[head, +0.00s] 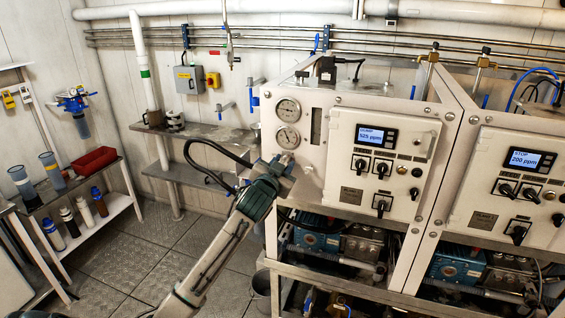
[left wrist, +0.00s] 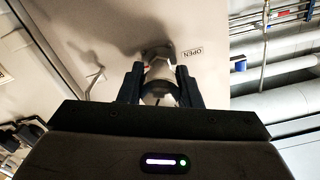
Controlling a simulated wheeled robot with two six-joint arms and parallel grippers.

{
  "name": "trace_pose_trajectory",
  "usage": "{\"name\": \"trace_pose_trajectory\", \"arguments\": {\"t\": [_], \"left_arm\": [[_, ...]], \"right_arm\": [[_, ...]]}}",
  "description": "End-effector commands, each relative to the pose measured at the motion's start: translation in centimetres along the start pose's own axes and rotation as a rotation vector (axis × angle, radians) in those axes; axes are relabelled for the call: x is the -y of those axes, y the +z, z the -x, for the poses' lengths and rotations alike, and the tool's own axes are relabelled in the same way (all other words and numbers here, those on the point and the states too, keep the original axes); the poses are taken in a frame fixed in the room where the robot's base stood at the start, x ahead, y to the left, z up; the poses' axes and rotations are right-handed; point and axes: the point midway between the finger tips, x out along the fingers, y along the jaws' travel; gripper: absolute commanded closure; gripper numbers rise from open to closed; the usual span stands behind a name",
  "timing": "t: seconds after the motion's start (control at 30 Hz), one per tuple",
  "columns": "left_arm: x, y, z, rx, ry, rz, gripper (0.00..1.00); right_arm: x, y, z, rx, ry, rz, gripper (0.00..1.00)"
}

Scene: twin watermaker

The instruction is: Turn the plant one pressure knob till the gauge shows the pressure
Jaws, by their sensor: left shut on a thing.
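The left cabinet of the watermaker has two round gauges on its white front, an upper gauge (head: 288,109) and a lower gauge (head: 288,137). Their needles are too small to read. My left gripper (head: 284,165) is at the panel just below the lower gauge and hides the knob in the head view. In the left wrist view, the two dark fingers (left wrist: 160,86) are shut on a grey, round pressure knob (left wrist: 158,72) that sticks out from the panel. A small label reading OPEN (left wrist: 192,52) is beside it. My right gripper is in neither view.
A control box with a display (head: 377,134) reading 525 ppm is right of the gauges. A second cabinet display (head: 525,160) reads 200 ppm. A metal shelf (head: 195,135) stands behind my arm, and a red tray (head: 94,160) is at left. The floor at left is mostly clear.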

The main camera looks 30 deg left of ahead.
Motion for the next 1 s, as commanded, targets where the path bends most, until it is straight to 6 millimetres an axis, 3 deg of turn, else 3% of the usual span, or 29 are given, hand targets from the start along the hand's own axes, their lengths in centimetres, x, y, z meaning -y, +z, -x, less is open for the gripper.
{"name": "trace_pose_trajectory", "arguments": {"t": [0.63,0.67,0.77,1.0], "left_arm": [[-0.03,0.05,-0.01,0.001,0.0,-0.064,0.92],[-0.03,0.05,-0.01,0.001,0.0,-0.064,0.65],[-0.03,0.05,-0.01,0.001,0.0,-0.063,0.47],[-0.02,0.03,0.0,0.0,0.0,-0.063,0.47]], "right_arm": [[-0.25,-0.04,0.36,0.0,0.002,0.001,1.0],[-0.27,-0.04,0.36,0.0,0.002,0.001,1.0],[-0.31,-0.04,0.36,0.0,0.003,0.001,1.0],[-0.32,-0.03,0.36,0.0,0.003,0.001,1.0]]}}
